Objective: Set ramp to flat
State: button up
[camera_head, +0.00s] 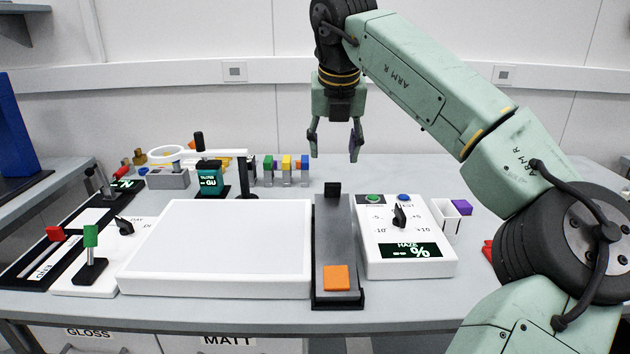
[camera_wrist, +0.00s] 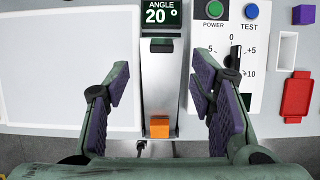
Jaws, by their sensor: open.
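The ramp is a long grey plate (camera_head: 335,235) in a black frame between the white light panel and the haze box. An orange block (camera_head: 337,278) lies at its near end; it also shows in the wrist view (camera_wrist: 160,127). At the far end a display (camera_wrist: 162,14) reads "ANGLE 20°", so the ramp is tilted. My gripper (camera_head: 335,152) is open and empty, high above the far end of the ramp. In the wrist view its fingers (camera_wrist: 160,88) stand on either side of the ramp, apart from it.
The white light panel (camera_head: 215,245) lies left of the ramp. The haze box (camera_head: 405,255) with knob and buttons stands close on the right. Several coloured blocks stand behind the panel.

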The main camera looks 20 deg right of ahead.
aim_at(333, 183)
jog(key=p+x, duration=0.2)
jog(key=x, duration=0.8)
jog(key=shift+d+f, duration=0.15)
jog(key=shift+f, duration=0.25)
grip_shut()
dwell(0.4)
